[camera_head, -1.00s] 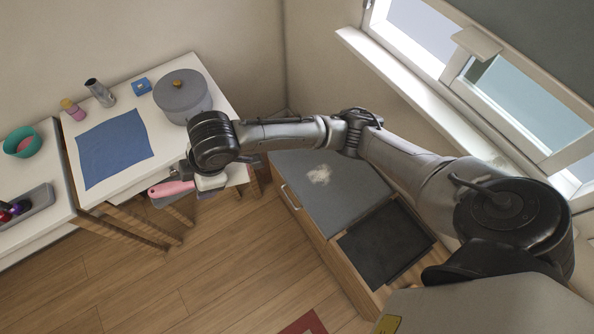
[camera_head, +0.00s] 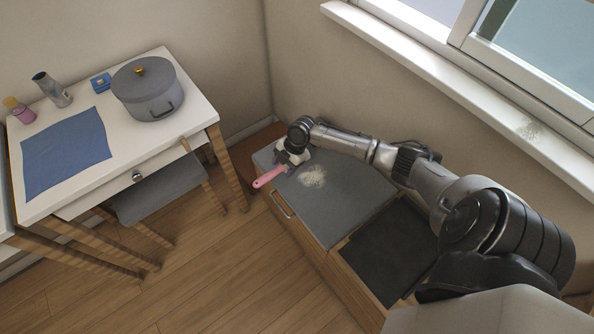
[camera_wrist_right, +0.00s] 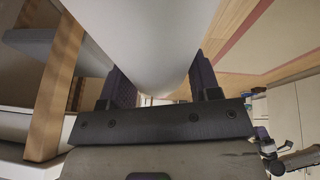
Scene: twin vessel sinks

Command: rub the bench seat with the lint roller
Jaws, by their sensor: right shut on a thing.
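The lint roller has a pink handle (camera_head: 268,177), which points down-left from my right gripper (camera_head: 291,163). My right gripper is shut on the lint roller at the far left end of the bench seat (camera_head: 335,205). I cannot tell whether the roller touches the seat. The seat is a flat grey top with a pale lint patch (camera_head: 313,175), just right of the gripper. In the right wrist view, a large white rounded part of the roller (camera_wrist_right: 150,45) sits between the two fingers. My left gripper is not in view.
A white table (camera_head: 190,104) at the left holds a grey pot (camera_head: 147,88), a blue cloth (camera_head: 66,152) and small items. A grey stool (camera_head: 165,192) is tucked under it. A dark panel (camera_head: 391,250) lies right of the seat. A windowsill (camera_head: 450,75) runs behind.

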